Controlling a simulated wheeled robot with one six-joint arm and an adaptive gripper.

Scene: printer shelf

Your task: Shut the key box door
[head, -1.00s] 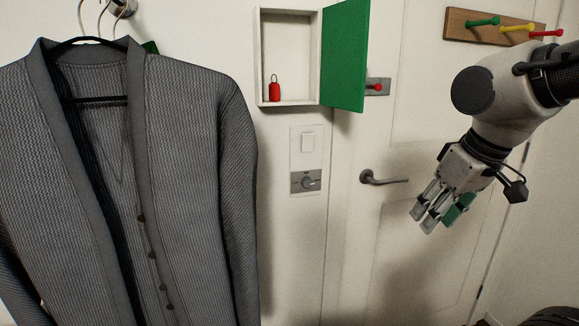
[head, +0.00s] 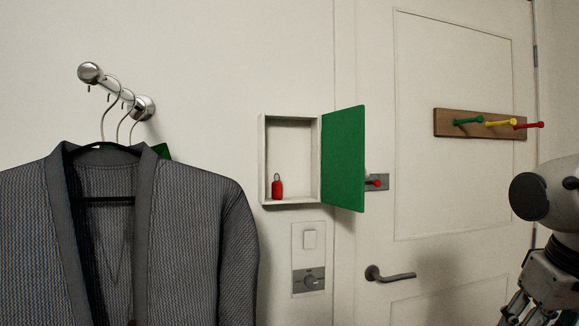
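The key box (head: 290,202) is a shallow white box on the wall in the middle of the head view. Its green door (head: 344,158) stands open, swung out on the right side. A red padlock-like key tag (head: 277,189) stands on the box floor at the left. My gripper (head: 512,316) is at the bottom right, well to the right of and below the door and apart from it. Its fingertips are partly cut off by the frame edge, so its opening is unclear.
A grey cardigan (head: 215,225) hangs from a metal wall hook (head: 115,88) left of the box. A switch and knob panel (head: 309,281) is below. A door handle (head: 390,275), a red knob on a plate (head: 376,183) and a peg rack (head: 450,124) are to the right.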

